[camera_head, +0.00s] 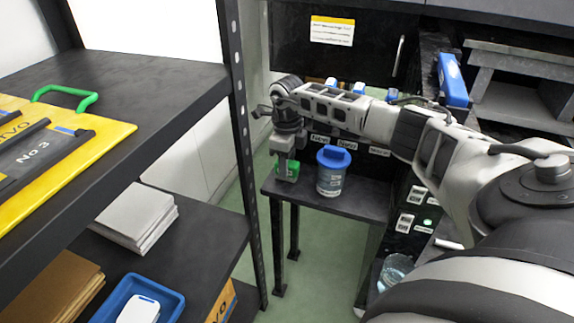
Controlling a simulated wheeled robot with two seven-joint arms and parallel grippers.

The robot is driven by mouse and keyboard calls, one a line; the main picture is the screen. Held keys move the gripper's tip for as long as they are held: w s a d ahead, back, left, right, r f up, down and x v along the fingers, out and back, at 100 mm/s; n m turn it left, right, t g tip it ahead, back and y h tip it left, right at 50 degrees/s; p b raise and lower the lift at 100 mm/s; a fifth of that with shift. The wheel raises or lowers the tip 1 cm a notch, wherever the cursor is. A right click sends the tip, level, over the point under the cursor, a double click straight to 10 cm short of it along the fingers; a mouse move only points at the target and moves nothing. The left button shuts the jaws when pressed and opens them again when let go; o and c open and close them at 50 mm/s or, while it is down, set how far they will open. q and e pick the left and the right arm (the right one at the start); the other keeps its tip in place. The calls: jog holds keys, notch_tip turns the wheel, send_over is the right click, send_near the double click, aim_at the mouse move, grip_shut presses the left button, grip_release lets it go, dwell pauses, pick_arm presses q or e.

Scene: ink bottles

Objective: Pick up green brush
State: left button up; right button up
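My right arm reaches in from the right, and its gripper (284,165) points down over the small black table. A small green object (287,172), perhaps the green brush, is at the fingertips. The gripper hides part of it, and I cannot tell whether the fingers are closed on it or only around it. A clear container with a blue lid (332,172) stands upright just right of the gripper. My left gripper is not in view.
The small black table (362,200) has bare room at its front right. A dark shelf rack (160,85) on the left holds a yellow board (95,145) with a green handle (66,96). A blue tray (178,300) sits lower. A clear jar (395,270) is at lower right.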

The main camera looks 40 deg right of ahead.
jog(key=c, duration=0.5)
jog(key=shift+o, duration=0.2)
